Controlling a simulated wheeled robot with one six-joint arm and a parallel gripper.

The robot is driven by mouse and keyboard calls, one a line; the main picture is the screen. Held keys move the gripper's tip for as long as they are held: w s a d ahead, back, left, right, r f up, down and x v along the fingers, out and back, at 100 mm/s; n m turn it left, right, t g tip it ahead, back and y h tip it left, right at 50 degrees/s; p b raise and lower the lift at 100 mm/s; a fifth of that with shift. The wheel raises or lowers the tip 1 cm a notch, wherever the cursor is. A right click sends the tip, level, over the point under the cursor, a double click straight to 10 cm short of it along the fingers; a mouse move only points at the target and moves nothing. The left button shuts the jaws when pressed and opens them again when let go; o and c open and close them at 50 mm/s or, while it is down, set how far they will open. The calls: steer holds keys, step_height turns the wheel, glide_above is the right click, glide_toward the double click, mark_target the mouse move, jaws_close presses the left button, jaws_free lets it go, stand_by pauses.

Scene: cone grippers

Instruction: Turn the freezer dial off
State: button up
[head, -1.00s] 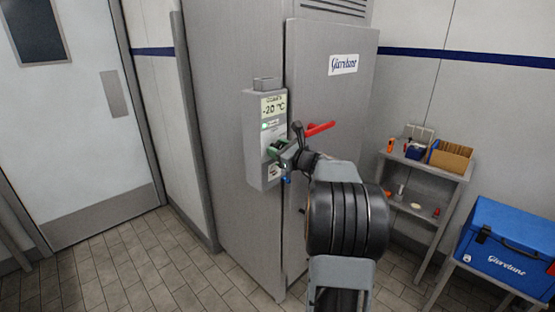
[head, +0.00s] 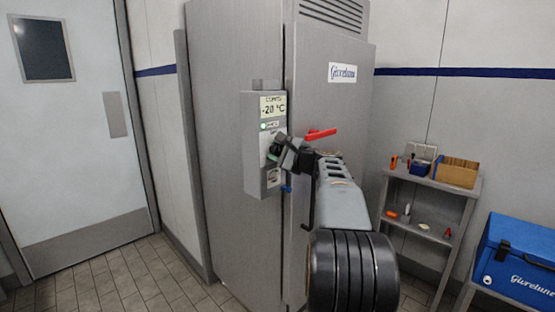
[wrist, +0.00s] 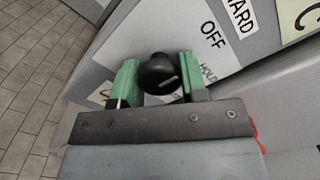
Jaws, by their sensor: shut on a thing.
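The freezer dial (wrist: 159,72) is a round black knob with a pale pointer mark, on the grey control box (head: 254,160) at the freezer's front. My gripper (wrist: 160,88) is shut on the dial, with one green finger at each side of it. In the head view my gripper (head: 273,149) hides the dial.
A red handle (head: 321,134) sticks out from the freezer door (head: 335,110) close to my wrist. A shelf stand (head: 430,182) with small items and a blue cool box (head: 520,262) are at the right. Tiled floor lies open at the left.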

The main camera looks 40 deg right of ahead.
steer(key=shift+n, duration=0.3)
stand_by(0.4)
steer(key=o, duration=0.9)
steer(key=s, duration=0.4)
steer(key=s+d, duration=0.1)
steer(key=s, duration=0.4)
steer(key=s+d+b, duration=0.1)
steer(key=s, duration=0.3)
steer(key=shift+s+d, duration=0.25)
steer(key=shift+s, duration=0.1)
